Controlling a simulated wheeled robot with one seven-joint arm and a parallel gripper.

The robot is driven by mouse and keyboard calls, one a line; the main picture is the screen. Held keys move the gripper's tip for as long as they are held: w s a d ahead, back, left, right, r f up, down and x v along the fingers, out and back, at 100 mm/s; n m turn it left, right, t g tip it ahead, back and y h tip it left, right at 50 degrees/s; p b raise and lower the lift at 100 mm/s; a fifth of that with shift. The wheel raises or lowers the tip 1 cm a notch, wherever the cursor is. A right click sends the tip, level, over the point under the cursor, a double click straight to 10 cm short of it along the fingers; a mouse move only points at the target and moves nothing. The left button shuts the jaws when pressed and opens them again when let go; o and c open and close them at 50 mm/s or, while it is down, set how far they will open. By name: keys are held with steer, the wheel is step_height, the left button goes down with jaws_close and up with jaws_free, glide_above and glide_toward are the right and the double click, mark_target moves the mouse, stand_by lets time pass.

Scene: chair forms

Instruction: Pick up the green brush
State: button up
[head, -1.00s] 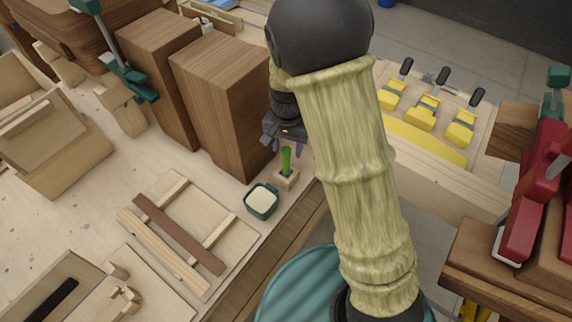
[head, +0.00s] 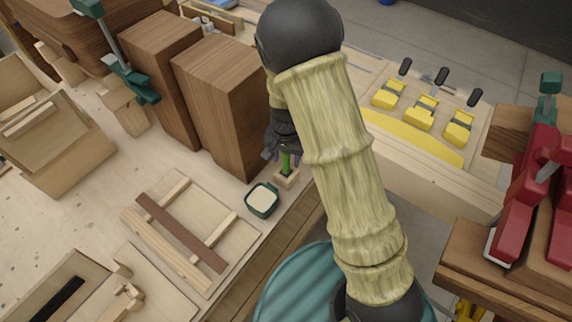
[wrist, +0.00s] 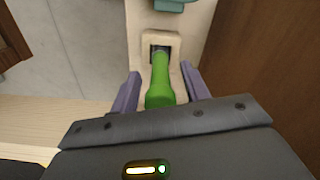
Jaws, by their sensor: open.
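The green brush (head: 286,163) stands upright in a small pale wooden holder (head: 287,179) near the bench edge; only its green handle shows. In the wrist view the green brush (wrist: 161,82) rises from the square hole of the holder (wrist: 149,38). My gripper (wrist: 155,92) is open, with one purple finger on each side of the handle and a gap on both sides. In the head view my gripper (head: 283,152) is at the brush's upper part, and my arm hides some of it.
A green-rimmed cup (head: 262,200) stands just in front of the holder. A tall brown wooden block (head: 222,100) stands close behind it. A slatted wooden frame (head: 180,232) lies to the left. Yellow clamps (head: 421,113) lie at right.

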steer(key=shift+c, duration=0.5)
jaws_close()
step_height(320, 180, up, 10)
steer(key=shift+r+b, duration=0.1)
steer(key=shift+b, duration=0.85)
